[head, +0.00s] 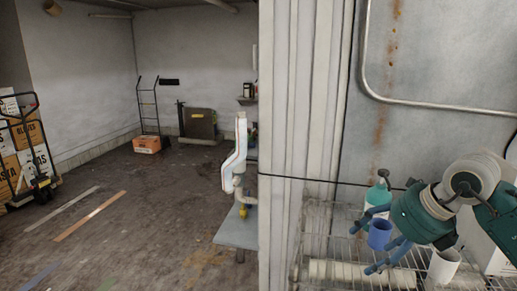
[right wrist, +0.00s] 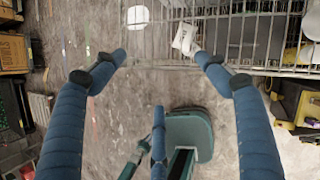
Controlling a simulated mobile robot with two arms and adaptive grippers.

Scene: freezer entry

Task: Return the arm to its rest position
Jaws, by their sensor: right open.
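My right gripper (head: 366,246) is at the lower right of the head view, in front of the wire rack. Its blue fingers are spread apart and point left. In the right wrist view, the right gripper (right wrist: 161,56) is open, with bare floor showing between its fingertips and nothing held. My right arm comes in from the right edge of the head view. My left gripper does not show in either view.
Open floor (head: 130,220) lies left.

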